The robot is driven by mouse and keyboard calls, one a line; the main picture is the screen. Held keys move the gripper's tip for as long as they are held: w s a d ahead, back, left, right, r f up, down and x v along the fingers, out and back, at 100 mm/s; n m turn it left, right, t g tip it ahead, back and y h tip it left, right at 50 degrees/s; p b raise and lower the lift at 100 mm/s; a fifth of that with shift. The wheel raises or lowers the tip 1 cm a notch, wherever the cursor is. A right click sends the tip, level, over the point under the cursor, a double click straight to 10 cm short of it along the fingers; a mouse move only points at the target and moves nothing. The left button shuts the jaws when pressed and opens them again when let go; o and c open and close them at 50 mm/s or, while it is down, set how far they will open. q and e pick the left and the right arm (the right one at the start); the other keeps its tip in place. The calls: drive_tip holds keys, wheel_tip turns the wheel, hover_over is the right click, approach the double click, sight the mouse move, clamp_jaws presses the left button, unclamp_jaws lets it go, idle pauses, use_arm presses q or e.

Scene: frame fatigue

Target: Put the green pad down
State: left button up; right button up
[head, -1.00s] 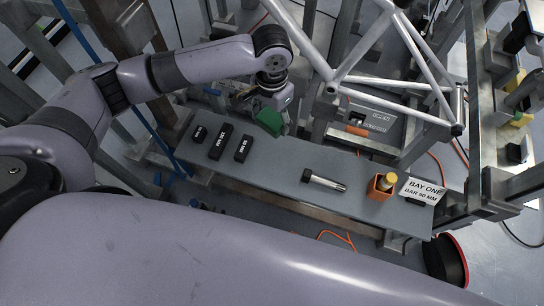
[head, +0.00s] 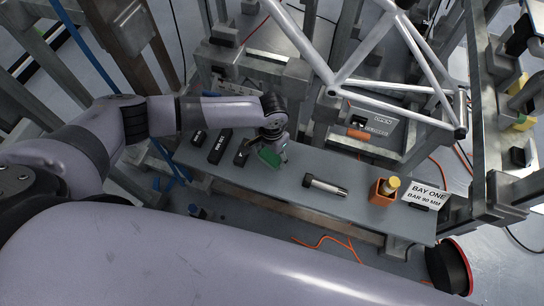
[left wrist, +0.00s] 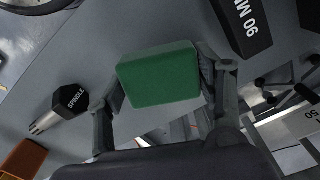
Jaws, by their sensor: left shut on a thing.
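The green pad (head: 268,157) is held in my left gripper (head: 273,148) over the grey bench (head: 350,213), just right of the black blocks. In the left wrist view the green pad (left wrist: 160,76) sits between the two fingers of my left gripper (left wrist: 162,95), which are shut on its sides. I cannot tell whether the pad touches the bench top. My right gripper is not in view.
Black blocks (head: 220,146) lie on the bench's left part; one reads 90 MM (left wrist: 243,22) in the left wrist view. A dark-ended spindle (head: 325,185), an orange cup (head: 380,192) and a BAY ONE sign (head: 424,193) stand to the right. Bare bench lies between pad and spindle.

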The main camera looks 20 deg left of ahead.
sight(273, 155)
use_arm(q)
drive_tip(key=shift+f, duration=0.85)
drive_tip(key=o, duration=1)
drive_tip(key=shift+f+b, duration=0.3)
drive_tip(key=shift+b, duration=0.2)
wheel_tip(273, 155, up, 18)
drive_tip(key=shift+w+f+p, duration=0.1)
drive_tip(key=shift+f+p, duration=0.05)
drive_tip(key=shift+p, duration=0.75)
drive_tip(key=shift+d, duration=0.1)
